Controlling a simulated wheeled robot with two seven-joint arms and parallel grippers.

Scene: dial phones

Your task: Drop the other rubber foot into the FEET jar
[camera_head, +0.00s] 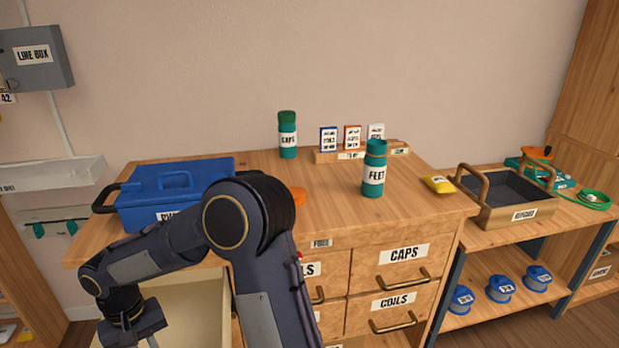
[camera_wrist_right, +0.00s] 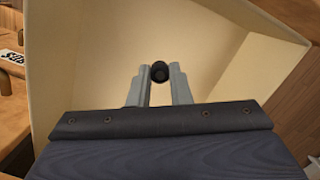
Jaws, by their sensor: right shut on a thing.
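The teal FEET jar (camera_head: 375,168) stands upright on the right part of the wooden cabinet top, label facing me. I cannot tell whether its top is open. My right gripper (camera_wrist_right: 159,80) is shut on a small black rubber foot (camera_wrist_right: 160,70), held between the fingertips. It is over or inside an open cream-lined drawer (camera_wrist_right: 110,50), which also shows in the head view (camera_head: 190,300) at the lower left. In the head view the fingertips are cut off by the bottom edge. My left gripper is not in view.
A blue toolbox (camera_head: 170,190) stands on the cabinet's left, behind my right arm. A CAPS jar (camera_head: 287,135) and small cards (camera_head: 352,137) stand at the back. A yellow packet (camera_head: 437,184) lies right of the FEET jar. An orange thing (camera_head: 299,195) is partly hidden by my arm.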

